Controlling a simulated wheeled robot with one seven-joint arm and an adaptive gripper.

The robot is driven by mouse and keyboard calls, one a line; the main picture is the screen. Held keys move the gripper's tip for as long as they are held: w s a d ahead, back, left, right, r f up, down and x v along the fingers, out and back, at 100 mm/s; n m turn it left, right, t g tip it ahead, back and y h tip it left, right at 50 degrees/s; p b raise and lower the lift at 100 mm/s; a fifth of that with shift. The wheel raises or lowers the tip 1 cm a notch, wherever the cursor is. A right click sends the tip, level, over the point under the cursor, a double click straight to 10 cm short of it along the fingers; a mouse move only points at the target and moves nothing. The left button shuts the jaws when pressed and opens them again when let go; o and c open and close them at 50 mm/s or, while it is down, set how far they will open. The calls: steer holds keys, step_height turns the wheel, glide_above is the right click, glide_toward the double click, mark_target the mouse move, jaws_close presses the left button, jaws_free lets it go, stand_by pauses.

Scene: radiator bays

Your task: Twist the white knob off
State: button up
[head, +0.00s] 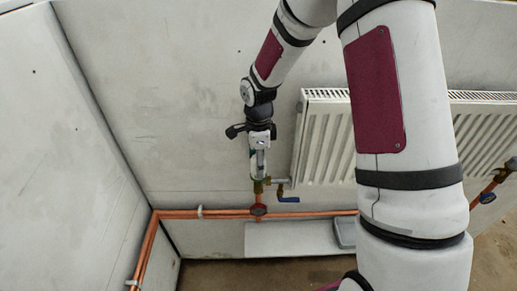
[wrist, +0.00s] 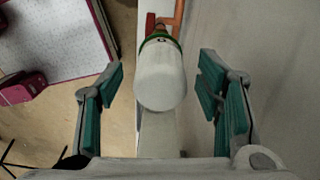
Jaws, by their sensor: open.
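The white knob (wrist: 161,80) is a smooth white cylinder with a green ring at its far end, in the upper middle of the wrist view. It lies between the two teal-padded fingers of my gripper (wrist: 160,92), which is open. A gap shows on each side of the knob, so neither finger touches it. In the head view my gripper (head: 258,161) points down at the valve beside the radiator's left end. There the gripper largely covers the knob, and the brass fitting (head: 258,187) shows just below.
The white radiator (head: 325,137) hangs close to the right of my gripper. A blue-lever valve (head: 288,199) and a red handle (head: 258,209) sit below, by copper pipes (head: 180,214) along the wall. A grey tray (head: 345,234) lies low on the right. The wall at left is clear.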

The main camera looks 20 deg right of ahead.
steer(key=shift+f, duration=1.1)
steer(key=c, duration=1.3)
steer(key=shift+f, duration=0.15)
steer(key=n, duration=0.6)
steer(key=shift+s, duration=0.1)
steer(key=n+p, duration=0.1)
steer(key=n, duration=0.5)
